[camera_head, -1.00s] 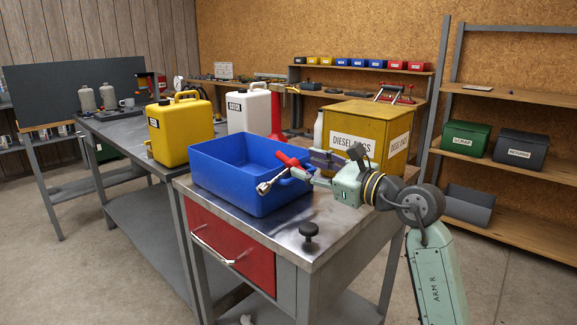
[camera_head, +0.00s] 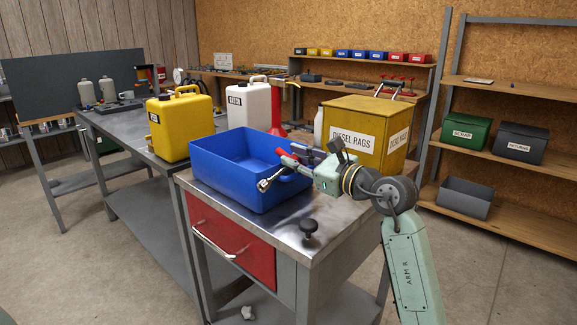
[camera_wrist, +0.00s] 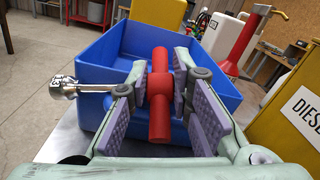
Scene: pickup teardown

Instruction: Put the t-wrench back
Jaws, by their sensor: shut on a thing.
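The t-wrench has a red handle (camera_wrist: 160,88) and a metal shaft ending in a shiny socket (camera_wrist: 62,87). In the head view the socket (camera_head: 264,185) points down and left, beside the front right side of the blue bin. My gripper (camera_wrist: 162,85) is shut on the red handle, with purple-padded fingers on both sides of it. In the head view my gripper (camera_head: 301,164) is at the right side of the blue bin (camera_head: 222,181), above the metal cart top. Part of the handle is hidden behind the fingers.
A yellow diesel rags box (camera_head: 353,117) stands close behind my gripper. A black knob (camera_head: 308,228) sits on the cart top (camera_head: 285,239). The cart's front right is mostly clear.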

